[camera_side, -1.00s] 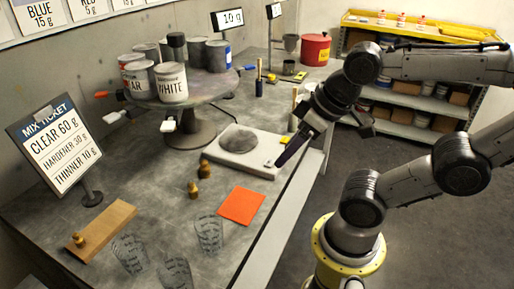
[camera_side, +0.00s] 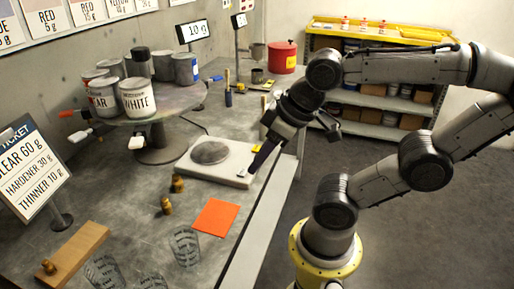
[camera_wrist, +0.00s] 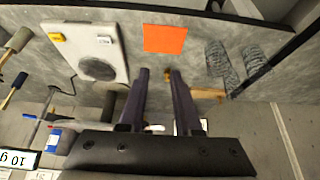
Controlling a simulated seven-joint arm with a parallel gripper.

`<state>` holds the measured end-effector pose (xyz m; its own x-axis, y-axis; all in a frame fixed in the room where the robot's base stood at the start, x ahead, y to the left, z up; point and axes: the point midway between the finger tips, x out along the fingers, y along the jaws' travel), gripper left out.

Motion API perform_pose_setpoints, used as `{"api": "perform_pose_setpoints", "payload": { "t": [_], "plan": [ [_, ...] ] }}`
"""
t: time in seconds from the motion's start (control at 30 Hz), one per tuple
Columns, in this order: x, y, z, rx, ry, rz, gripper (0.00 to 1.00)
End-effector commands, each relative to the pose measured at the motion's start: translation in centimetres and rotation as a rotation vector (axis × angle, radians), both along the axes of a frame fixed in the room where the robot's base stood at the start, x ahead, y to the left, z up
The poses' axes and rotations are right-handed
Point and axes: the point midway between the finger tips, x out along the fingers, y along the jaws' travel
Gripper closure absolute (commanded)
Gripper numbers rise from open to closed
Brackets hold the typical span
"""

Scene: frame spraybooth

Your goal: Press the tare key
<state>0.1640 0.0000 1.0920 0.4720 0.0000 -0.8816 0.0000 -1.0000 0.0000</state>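The white scale (camera_side: 182,168) with a round grey pan (camera_side: 210,153) sits on the bench near its front edge. A yellow key (camera_side: 257,149) and a white key (camera_side: 243,172) lie on its front strip. In the wrist view the scale (camera_wrist: 118,62) is upper left, with the yellow key (camera_wrist: 57,37) and the labelled white key (camera_wrist: 104,40); their lettering is too small to read. In the wrist view my gripper's fingers (camera_wrist: 159,72) are apart with nothing between.
A display (camera_side: 195,31) reads 10 g. Paint cans stand on a round turntable (camera_side: 178,104). An orange sheet (camera_side: 215,217), small brass weights (camera_side: 177,183) and clear cups (camera_side: 185,245) lie nearer the camera. A mix ticket (camera_side: 28,170) stands at left.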

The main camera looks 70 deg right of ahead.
Motion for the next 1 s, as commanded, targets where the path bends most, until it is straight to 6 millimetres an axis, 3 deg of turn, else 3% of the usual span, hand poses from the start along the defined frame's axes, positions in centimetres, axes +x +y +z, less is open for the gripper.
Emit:
{"api": "perform_pose_setpoints", "payload": {
  "t": [0.03,0.17,1.0],
  "plan": [
    [0.00,0.00,0.00,0.000,0.000,0.000,0.78],
    [0.00,0.00,0.00,0.000,0.000,0.000,1.00],
    [0.00,0.00,0.00,0.000,0.000,0.000,1.00]
  ]
}}
